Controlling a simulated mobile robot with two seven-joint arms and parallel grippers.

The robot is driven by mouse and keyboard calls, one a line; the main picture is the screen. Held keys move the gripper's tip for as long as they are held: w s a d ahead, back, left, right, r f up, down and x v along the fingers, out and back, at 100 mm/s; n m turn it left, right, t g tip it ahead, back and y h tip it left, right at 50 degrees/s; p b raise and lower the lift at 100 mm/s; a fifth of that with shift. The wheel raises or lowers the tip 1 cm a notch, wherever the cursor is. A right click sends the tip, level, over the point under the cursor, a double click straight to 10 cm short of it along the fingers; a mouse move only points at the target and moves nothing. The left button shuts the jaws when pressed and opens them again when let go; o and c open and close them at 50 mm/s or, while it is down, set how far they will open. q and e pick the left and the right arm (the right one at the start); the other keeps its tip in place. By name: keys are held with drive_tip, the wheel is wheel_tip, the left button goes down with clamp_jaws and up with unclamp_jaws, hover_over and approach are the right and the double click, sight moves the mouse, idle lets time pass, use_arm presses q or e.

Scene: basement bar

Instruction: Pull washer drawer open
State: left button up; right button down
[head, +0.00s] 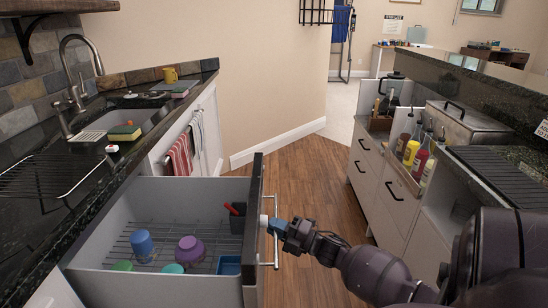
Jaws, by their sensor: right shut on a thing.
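The washer drawer (150,195) is pulled out from under the left counter and stands open. Its dark front panel (254,230) faces right, with a metal bar handle (275,255) on its outer side. Inside is a wire rack with a blue cup (142,241), a purple bowl (190,249), green and teal dishes, a blue container and a dark holder with a red-handled utensil. My right gripper (268,223) is shut on the handle, and its fingertips partly hide the bar. My left gripper is not in view.
The left counter (50,205) holds a sink and faucet. The right counter has cabinets (366,172), bottles (418,155) and a metal box (465,120). Wooden floor (310,170) lies free between the counters, beyond the drawer.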

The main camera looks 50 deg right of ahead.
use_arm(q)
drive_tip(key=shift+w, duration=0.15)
use_arm(e)
drive_tip(key=c, duration=1.2)
unclamp_jaws()
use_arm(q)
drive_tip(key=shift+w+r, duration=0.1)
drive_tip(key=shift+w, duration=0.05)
use_arm(e)
drive_tip(key=shift+s, duration=0.25)
use_arm(q)
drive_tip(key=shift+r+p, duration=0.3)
drive_tip(key=shift+p, duration=0.05)
use_arm(e)
drive_tip(key=v, duration=1)
drive_tip(key=shift+s+d+f, duration=0.1)
drive_tip(key=shift+s, duration=0.05)
